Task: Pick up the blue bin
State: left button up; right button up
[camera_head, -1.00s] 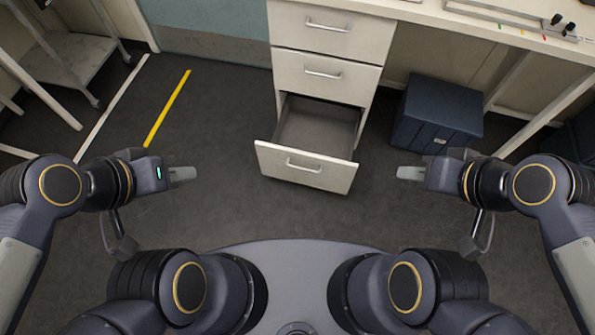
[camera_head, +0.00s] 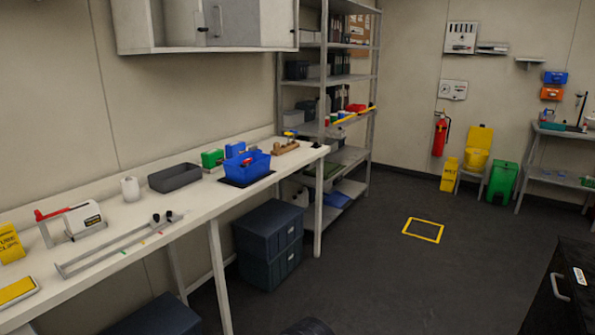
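A blue bin (camera_head: 254,170) stands upright on a dark mat (camera_head: 232,182) near the far end of the white bench. Small items show in it, one of them red, too small to make out fully. Another blue bin (camera_head: 555,78) hangs on the back wall above an orange one. A blue container (camera_head: 336,199) also lies on the bottom level of the shelf rack. Neither of my grippers is in view.
The white bench (camera_head: 150,238) runs along the left wall, with a grey tray (camera_head: 175,177) on it. Stacked dark bins (camera_head: 268,244) stand underneath. A metal shelf rack (camera_head: 326,70) adjoins its far end. A dark cabinet (camera_head: 560,290) is at lower right. The floor between is open.

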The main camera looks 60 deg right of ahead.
aim_at(259, 165)
jog(key=z, duration=1.6)
jog(key=i+z, duration=0.3)
jog(key=i, duration=0.4)
jog(key=i+z, duration=0.25)
jog(key=i, duration=0.4)
jog(key=i+j+u, duration=0.1)
jog(key=i+u, duration=0.35)
jog(key=i+l+u, duration=0.1)
jog(key=i+u, duration=0.3)
jog(key=i, duration=0.2)
jog(key=i+j+u, duration=0.15)
jog(key=i, duration=0.2)
jog(key=i+j+u, duration=0.1)
jog(key=i, duration=0.25)
